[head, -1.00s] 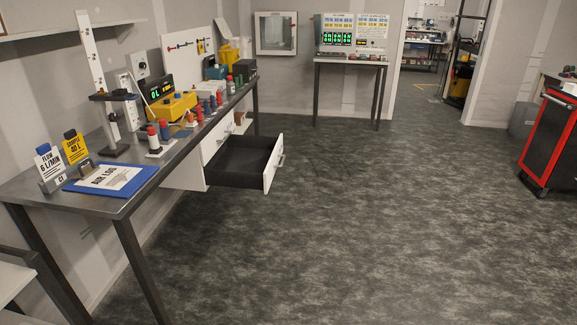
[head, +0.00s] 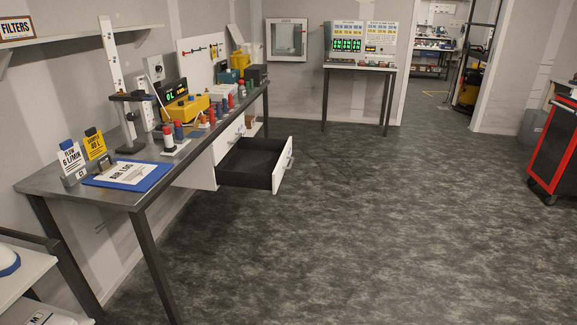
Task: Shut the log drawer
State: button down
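The log drawer (head: 283,172) is pulled out from under the long bench (head: 52,187) on the left. Its front is white with a light bar handle, and its dark inside looks empty from here. The open drawer juts to the right over the floor. A blue clipboard with an "AIR LOG" sheet (head: 128,173) lies on the near end of the bench top. My gripper is not in view, so its state and its place relative to the drawer are hidden.
Open dark floor (head: 370,220) lies right of the drawer. A red and black cabinet (head: 553,150) stands at the right edge. A small table with displays (head: 358,67) stands at the back. White shelves (head: 35,285) are at the lower left.

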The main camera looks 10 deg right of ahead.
aim_at(251, 162)
jog(key=u, duration=0.1)
jog(key=i, duration=0.95)
jog(key=z, duration=0.05)
jog(key=k, duration=0.65)
jog(key=u, duration=0.25)
jog(key=i, duration=1.25)
jog(key=u, duration=0.4)
